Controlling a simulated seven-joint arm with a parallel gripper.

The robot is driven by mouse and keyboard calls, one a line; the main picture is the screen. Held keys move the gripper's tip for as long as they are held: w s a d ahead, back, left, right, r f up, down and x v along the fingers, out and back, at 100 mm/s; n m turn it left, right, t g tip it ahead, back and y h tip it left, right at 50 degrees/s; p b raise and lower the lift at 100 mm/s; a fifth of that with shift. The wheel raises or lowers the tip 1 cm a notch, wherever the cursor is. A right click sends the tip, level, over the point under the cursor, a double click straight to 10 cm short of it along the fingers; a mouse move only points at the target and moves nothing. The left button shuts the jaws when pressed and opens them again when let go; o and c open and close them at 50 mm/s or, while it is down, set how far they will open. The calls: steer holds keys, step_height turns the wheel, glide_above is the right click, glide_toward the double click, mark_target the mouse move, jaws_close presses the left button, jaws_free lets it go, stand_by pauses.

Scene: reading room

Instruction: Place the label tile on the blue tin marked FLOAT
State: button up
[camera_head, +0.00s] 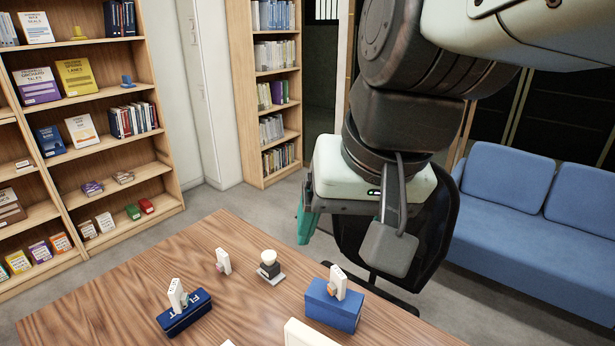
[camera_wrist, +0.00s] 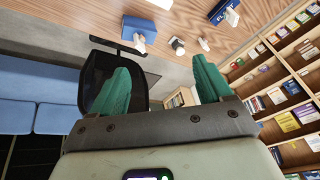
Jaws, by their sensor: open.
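A dark blue tin (camera_head: 184,322) with white letters stands on the table's left part; a white upright piece (camera_head: 177,294) hides the middle of its word. The tin also shows in the wrist view (camera_wrist: 222,11). A second blue box (camera_head: 325,312) stands to the right, with a similar white piece (camera_head: 338,280) at its top. A third white piece (camera_head: 223,261) stands on the bare table. I cannot tell which white piece, if any, is the label tile. My gripper (camera_head: 307,215) is open and empty, beyond the table's far edge; its teal fingers (camera_wrist: 162,75) are well apart in the wrist view.
A black stamp-like object with a white knob (camera_head: 269,264) stands mid-table. A white object (camera_head: 308,334) is cut off at the bottom edge. A dark chair (camera_head: 435,225) is behind the table, a blue sofa (camera_head: 530,235) to the right, bookshelves (camera_head: 128,140) to the left.

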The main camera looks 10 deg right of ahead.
steer(key=shift+n+t+h, duration=0.5)
steer(key=shift+t+h, duration=0.2)
steer(key=s+d, duration=0.1)
steer(key=s+d+r, duration=0.1)
steer(key=s+d, duration=0.1)
steer(key=shift+s+d, duration=0.1)
steer(key=shift+s, duration=0.05)
